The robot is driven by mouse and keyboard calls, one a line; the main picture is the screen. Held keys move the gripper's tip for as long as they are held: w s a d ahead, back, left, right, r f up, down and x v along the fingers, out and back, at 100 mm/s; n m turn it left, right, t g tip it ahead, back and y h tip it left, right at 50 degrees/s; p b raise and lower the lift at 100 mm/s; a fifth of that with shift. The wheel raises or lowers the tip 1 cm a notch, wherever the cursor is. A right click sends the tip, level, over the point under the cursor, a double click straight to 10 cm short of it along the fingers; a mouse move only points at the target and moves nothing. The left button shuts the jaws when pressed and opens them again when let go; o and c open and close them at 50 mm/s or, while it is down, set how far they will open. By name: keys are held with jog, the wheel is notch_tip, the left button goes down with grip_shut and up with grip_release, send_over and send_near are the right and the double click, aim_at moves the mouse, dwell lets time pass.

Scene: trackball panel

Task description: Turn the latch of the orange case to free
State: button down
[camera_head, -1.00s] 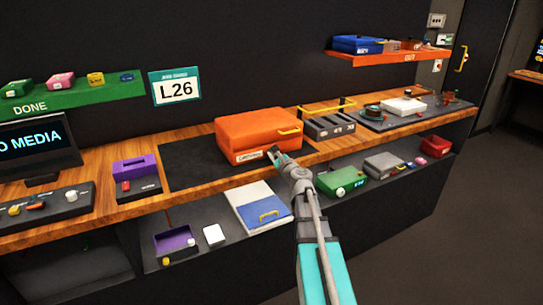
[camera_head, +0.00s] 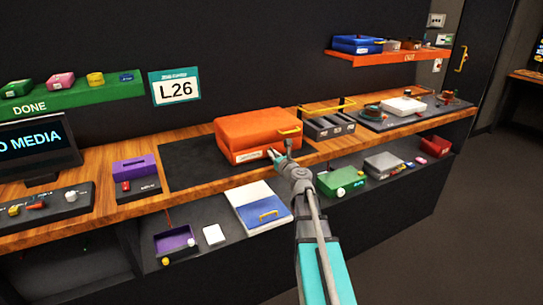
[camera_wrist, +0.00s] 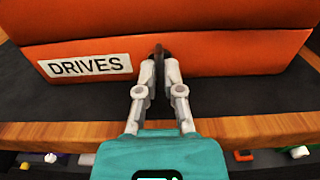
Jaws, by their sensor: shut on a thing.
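The orange case (camera_head: 255,132) lies closed on a dark mat on the wooden bench, with a yellow handle on its right side. In the wrist view its front face (camera_wrist: 230,58) bears a white DRIVES label (camera_wrist: 88,67). A small dark latch (camera_wrist: 158,52) sits on the front, right of the label, near the lid seam. My gripper (camera_wrist: 159,72) is in front of the case with both fingertips closed on the latch. The fingers hide part of it. In the head view my gripper (camera_head: 281,152) is at the case's front right.
The dark mat (camera_head: 190,165) is bare left of the case. A grey slotted rack (camera_head: 328,126) stands close on the right. A purple box (camera_head: 135,168) is further left. A lower shelf under the bench holds a blue-and-white case (camera_head: 262,207) and a green box (camera_head: 340,180).

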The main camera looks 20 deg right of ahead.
jog(key=shift+d, duration=0.1)
jog(key=c, duration=1.1)
grip_release()
jog(key=shift+f, duration=0.1)
jog(key=shift+o, duration=0.2)
jog(key=s, duration=1.2)
jog(key=shift+d, duration=0.15)
